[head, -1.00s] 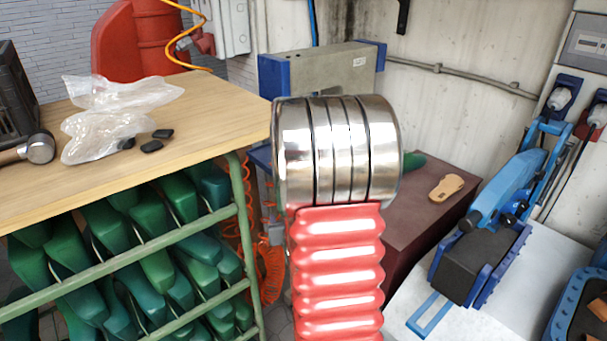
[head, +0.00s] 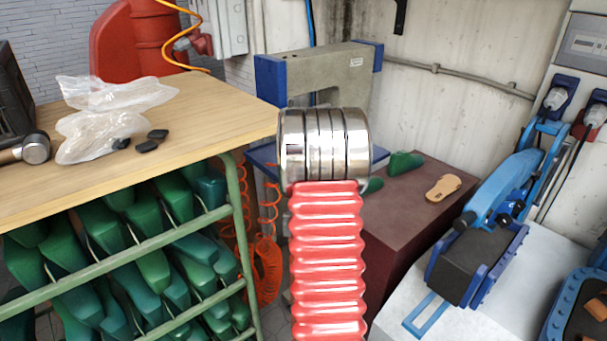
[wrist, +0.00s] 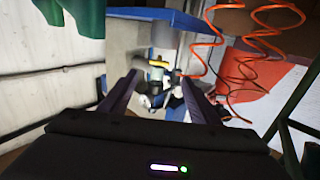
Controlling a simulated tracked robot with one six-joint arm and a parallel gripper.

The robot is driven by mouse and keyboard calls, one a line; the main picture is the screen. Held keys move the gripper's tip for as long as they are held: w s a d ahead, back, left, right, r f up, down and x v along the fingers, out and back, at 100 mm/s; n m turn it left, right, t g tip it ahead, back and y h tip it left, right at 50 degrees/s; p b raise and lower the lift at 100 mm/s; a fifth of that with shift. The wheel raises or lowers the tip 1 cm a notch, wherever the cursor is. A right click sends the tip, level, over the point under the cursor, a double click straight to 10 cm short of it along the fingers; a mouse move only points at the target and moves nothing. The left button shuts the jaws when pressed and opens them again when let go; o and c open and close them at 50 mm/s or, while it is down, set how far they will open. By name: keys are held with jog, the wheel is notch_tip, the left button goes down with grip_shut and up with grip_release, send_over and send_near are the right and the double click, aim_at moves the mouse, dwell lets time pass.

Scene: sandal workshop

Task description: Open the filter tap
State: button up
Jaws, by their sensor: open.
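In the wrist view, my gripper (wrist: 160,92) is open, with one dark finger on each side of a small metal fitting (wrist: 155,95). The fitting has a yellow piece (wrist: 158,64) at its top and looks like the filter tap, but it is small and blurred. It lies beyond or between the fingertips; I cannot tell whether they touch it. I cannot tell how its handle is turned. In the head view, my red and chrome arm hides the gripper and the fitting.
Orange coiled hoses (wrist: 240,65) hang close to the right finger. A grey and blue press (head: 325,75) stands behind my arm. A wooden bench (head: 215,100) is on the left, and a brown block (head: 410,220) with a sandal sole (head: 443,188) is on the right.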

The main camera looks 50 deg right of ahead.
jog(key=x, duration=1.3)
jog(key=shift+w+d, duration=0.2)
jog(key=shift+d, duration=0.05)
jog(key=shift+c, duration=0.4)
jog(key=c, duration=1)
jog(key=shift+n, duration=0.4)
jog(key=shift+w+a+n, duration=0.1)
jog(key=shift+n, duration=1)
